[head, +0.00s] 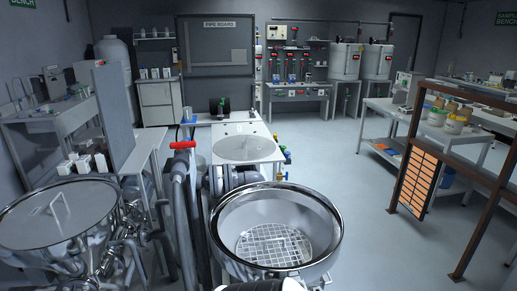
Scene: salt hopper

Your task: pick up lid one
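A round grey lid (58,214) with an upright loop handle lies on the steel-rimmed vessel at the left. Another flat round grey disc (244,149), perhaps a lid, lies farther back in the middle. No label shows which is lid one. The open steel hopper (221,232) stands at the front middle, with a wire grate (275,245) inside and no cover on it. Neither of my grippers is in view. A white and dark piece at the bottom edge is too cut off to identify.
Pipes and a red-handled valve (183,145) stand between the left vessel and the hopper. A brown rack (475,190) with an orange panel (417,183) is at the right. A white cart (388,113) stands behind it. The floor right of the hopper is clear.

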